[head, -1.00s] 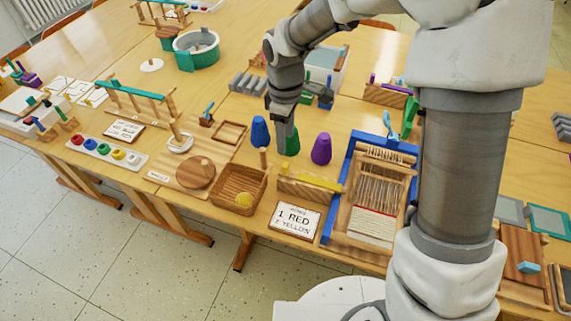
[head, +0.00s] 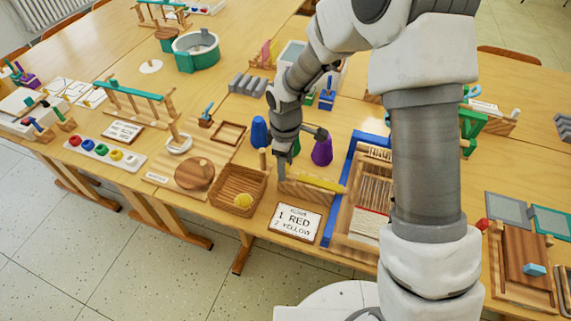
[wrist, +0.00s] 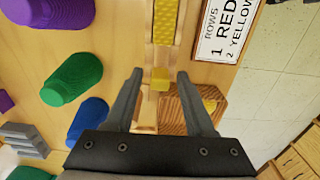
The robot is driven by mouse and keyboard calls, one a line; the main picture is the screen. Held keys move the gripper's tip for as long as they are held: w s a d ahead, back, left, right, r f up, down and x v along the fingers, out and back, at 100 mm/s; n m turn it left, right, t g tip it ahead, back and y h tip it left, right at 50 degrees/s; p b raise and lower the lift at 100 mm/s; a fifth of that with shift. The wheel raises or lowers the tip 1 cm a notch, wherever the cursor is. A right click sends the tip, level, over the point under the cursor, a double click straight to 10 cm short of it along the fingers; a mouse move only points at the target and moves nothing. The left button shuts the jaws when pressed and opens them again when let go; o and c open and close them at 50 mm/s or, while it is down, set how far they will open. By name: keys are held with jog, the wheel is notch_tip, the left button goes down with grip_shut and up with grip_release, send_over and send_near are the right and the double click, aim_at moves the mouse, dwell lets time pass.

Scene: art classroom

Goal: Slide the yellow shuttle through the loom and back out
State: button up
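The yellow shuttle (head: 322,183) lies along a wooden holder (head: 309,193) to the left of the loom (head: 341,202), which has a blue outer frame and a warped wooden inner frame. My arm hides part of the loom's right side. My gripper (head: 281,172) is low over the left end of the holder. In the wrist view, the gripper (wrist: 160,74) is open. A small yellow block (wrist: 160,80), apparently the shuttle's end, sits between the fingertips with gaps on both sides. The shuttle's textured yellow body (wrist: 166,22) extends away from it, towards the top.
A card (head: 296,222) reading "1 RED, 2 YELLOW" lies in front of the holder. A wicker basket (head: 226,201) with a yellow ball stands left. Blue (head: 259,131), green (wrist: 72,80) and purple (head: 322,151) cones stand close behind the gripper.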

grip_shut()
dwell(1.2)
